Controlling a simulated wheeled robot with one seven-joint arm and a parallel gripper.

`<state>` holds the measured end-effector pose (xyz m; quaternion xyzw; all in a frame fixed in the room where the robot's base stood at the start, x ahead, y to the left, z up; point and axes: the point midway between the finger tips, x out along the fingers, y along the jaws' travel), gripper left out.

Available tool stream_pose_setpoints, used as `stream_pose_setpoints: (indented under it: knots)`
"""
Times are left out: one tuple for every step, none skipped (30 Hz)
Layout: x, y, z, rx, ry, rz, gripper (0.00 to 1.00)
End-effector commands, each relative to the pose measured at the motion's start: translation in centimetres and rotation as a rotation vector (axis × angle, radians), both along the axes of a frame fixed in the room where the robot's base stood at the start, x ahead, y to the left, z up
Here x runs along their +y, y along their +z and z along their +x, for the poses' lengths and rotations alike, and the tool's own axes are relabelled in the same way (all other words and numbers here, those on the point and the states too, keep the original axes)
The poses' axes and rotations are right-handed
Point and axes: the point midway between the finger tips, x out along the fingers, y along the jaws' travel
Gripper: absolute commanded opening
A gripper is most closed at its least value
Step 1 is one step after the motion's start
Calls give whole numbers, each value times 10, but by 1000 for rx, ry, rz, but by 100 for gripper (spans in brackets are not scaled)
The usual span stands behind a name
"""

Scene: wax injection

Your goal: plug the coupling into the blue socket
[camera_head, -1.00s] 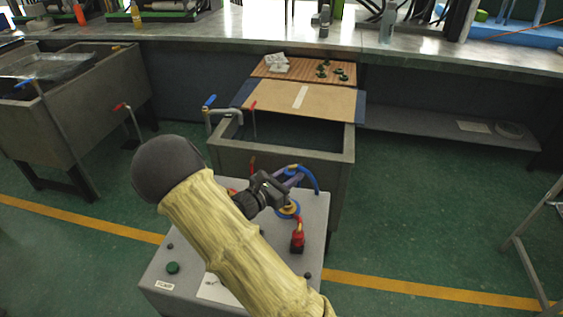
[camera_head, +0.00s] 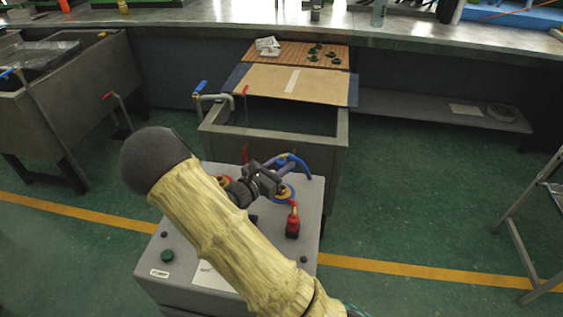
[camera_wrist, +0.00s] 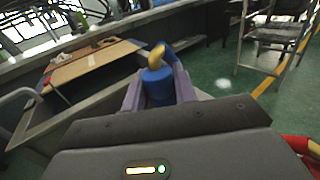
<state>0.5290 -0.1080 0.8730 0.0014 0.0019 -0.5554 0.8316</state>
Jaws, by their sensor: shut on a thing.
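The coupling is a blue cylinder (camera_wrist: 157,86) with a brass-coloured bent end. In the wrist view it sits between the two purple fingers of my gripper (camera_wrist: 158,92), which is shut on it. In the head view my gripper (camera_head: 281,164) is over the far right part of the grey machine top, and a blue hose (camera_head: 301,164) curves beside it. The blue ring of the blue socket (camera_head: 285,200), with a yellowish centre, shows just below and right of the gripper. The coupling's lower end is hidden, so I cannot tell its gap to the socket.
A red coupling (camera_head: 293,228) stands on the grey machine (camera_head: 312,215), close to the blue socket. Another red and yellow fitting (camera_head: 224,181) is left of the gripper. A grey tank (camera_head: 335,160) stands just behind the machine.

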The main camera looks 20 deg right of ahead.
Motion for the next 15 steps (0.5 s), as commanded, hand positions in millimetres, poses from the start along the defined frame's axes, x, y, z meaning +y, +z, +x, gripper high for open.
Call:
stream_pose_setpoints:
  knots:
    - [0, -7, 0, 1, -1, -1, 4]
    - [0, -9, 0, 1, -1, -1, 4]
    - [0, -13, 0, 1, -1, -1, 4]
    - [0, -15, 0, 1, 0, 0, 4]
    - [-1, -17, 0, 1, -1, 0, 4]
    - [-1, -20, 0, 0, -2, 0, 4]
    - [-1, -23, 0, 0, -2, 0, 4]
    - [-1, -25, 0, 0, -2, 0, 4]
    - [-1, -27, 0, 0, -2, 0, 4]
    - [-1, -29, 0, 0, -1, 0, 4]
    - [0, -30, 0, 0, -1, 0, 4]
    - [0, -31, 0, 0, 0, 0, 4]
    - [0, -32, 0, 0, 0, 0, 4]
    - [0, -33, 0, -1, 0, 0, 4]
    - [0, -33, 0, -1, 0, 0, 4]
